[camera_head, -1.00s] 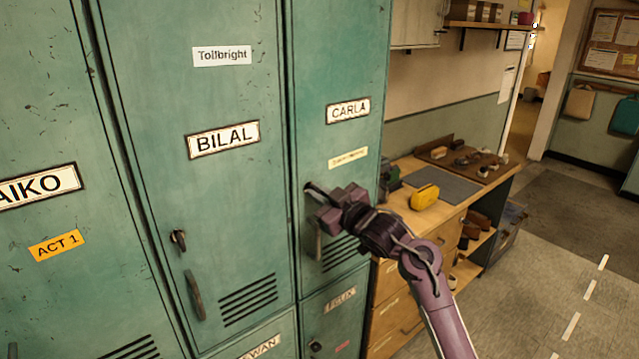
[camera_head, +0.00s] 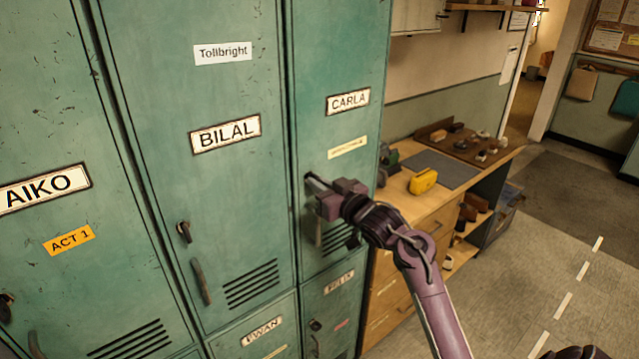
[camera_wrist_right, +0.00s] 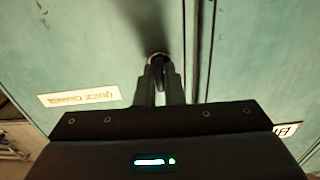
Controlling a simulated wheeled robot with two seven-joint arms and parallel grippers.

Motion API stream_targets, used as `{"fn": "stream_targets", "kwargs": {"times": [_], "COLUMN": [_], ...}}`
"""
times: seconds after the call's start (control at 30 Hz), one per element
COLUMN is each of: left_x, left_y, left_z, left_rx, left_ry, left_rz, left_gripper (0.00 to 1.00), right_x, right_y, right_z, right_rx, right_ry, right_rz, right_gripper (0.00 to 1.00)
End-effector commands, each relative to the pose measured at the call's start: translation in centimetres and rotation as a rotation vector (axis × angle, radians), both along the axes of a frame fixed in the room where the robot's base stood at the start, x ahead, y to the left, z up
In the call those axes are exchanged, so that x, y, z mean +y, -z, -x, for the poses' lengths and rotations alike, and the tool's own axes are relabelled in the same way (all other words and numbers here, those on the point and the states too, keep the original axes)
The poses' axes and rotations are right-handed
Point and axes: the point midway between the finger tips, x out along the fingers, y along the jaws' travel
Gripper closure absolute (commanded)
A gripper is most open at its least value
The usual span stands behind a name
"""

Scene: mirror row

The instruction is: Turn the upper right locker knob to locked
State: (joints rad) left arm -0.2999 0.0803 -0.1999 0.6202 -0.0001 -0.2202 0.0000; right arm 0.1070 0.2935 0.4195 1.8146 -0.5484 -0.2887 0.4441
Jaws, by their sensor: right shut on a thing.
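The upper right locker (camera_head: 335,60) is a green metal door with the name plate CARLA (camera_head: 348,101). My right gripper (camera_head: 314,184) is at its left edge, below the plate. In the right wrist view, the two fingers are closed around the dark locker knob (camera_wrist_right: 157,66), which stands out from the green door. The gripper hides most of the knob in the head view, so I cannot tell its setting. My left gripper is not in view.
The BILAL locker (camera_head: 215,70) is to the left, with its own dark knob (camera_head: 184,231) and handle (camera_head: 201,281). The FELIX locker (camera_head: 325,300) is below. A wooden workbench (camera_head: 395,188) with a yellow object (camera_head: 423,181) stands close on the right. Floor at the right is clear.

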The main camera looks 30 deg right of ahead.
Motion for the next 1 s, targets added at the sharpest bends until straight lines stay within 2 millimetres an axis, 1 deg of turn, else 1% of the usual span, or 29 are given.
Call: {"fn": "stream_targets", "kwargs": {"times": [0.17, 0.2, 0.33, 0.57, 0.67, 0.77, 1.0], "left_x": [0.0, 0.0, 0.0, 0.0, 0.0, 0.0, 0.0], "left_y": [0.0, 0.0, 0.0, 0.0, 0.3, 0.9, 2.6], "left_z": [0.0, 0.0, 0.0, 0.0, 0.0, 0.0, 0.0], "left_rx": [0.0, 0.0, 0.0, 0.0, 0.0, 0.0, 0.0], "left_ry": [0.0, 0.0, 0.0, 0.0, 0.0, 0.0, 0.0], "left_rz": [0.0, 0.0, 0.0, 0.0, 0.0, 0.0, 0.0], "left_gripper": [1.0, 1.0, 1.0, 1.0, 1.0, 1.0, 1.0], "right_x": [0.1, 0.1, 0.1, 0.0, 0.0, -0.1, -0.4], "right_y": [0.2, 0.2, 0.2, 0.1, 0.2, 0.5, 0.5], "right_z": [0.0, 0.0, 0.0, 0.0, 0.3, 1.5, 5.6], "right_rx": [0.004, 0.004, 0.003, 0.001, 0.001, 0.002, 0.003], "right_ry": [-0.001, -0.001, -0.001, -0.001, 0.0, 0.0, 0.0], "right_rz": [-0.003, -0.003, -0.002, 0.0, 0.001, 0.002, 0.003], "right_gripper": [1.0, 0.87, 0.7, 0.7, 0.7, 0.7, 0.7]}}
